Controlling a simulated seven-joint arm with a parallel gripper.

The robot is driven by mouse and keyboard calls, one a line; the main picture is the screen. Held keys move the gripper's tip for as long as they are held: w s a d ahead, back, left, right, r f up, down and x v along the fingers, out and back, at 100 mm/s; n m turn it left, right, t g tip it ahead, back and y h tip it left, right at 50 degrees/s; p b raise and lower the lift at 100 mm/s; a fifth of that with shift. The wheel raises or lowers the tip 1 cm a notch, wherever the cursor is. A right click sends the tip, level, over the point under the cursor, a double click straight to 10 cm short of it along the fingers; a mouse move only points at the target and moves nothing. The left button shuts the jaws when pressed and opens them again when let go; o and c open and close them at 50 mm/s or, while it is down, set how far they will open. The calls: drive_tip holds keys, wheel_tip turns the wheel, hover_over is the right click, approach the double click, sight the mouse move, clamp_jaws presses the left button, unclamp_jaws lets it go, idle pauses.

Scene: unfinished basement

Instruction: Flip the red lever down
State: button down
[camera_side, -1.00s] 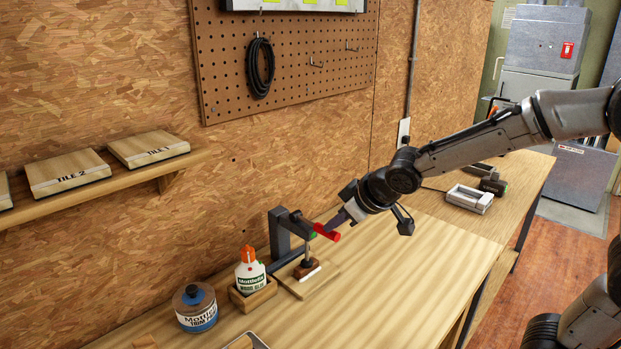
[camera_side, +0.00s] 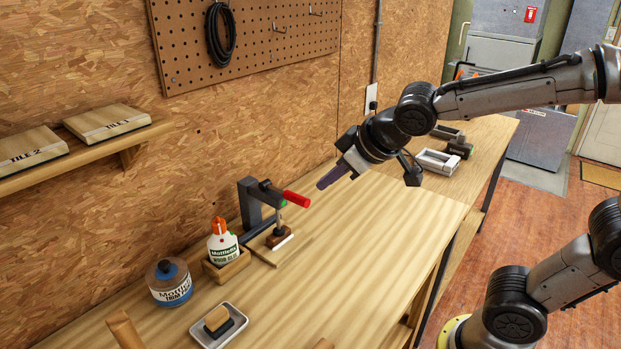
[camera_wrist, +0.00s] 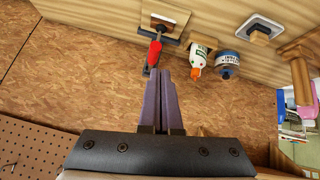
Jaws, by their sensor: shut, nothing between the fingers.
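The red lever (camera_side: 297,198) is the handle on top of a dark grey clamp (camera_side: 249,205), which stands on a small wooden base on the workbench. The lever sticks out to the right from the clamp and slopes slightly down towards its free end. My gripper (camera_side: 322,184) is shut and empty, with its purple fingers just right of and above the lever's end, and a gap shows between them. In the wrist view the red lever (camera_wrist: 154,54) is just beyond my fingertips (camera_wrist: 160,73), slightly left of them.
A glue bottle (camera_side: 222,243) in a wooden holder and a round jar (camera_side: 170,283) stand left of the clamp. A tray (camera_side: 217,325) with a block lies in front. The chipboard wall (camera_side: 280,120) rises behind.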

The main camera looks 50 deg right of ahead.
drive_tip(key=shift+s+r, duration=0.2)
drive_tip(key=shift+s, duration=0.5)
drive_tip(key=shift+s+r, duration=0.2)
drive_tip(key=shift+s, duration=0.45)
drive_tip(key=s+d+f+m+g, duration=0.1)
drive_tip(key=s+f, duration=0.1)
drive_tip(key=s, duration=0.5)
drive_tip(key=s+f+m+g, duration=0.1)
drive_tip(key=s, duration=0.7)
drive_tip(key=shift+s+d+f+g+y, duration=0.25)
drive_tip(key=shift+d+f+g+y, duration=0.05)
drive_tip(key=shift+d+f, duration=0.05)
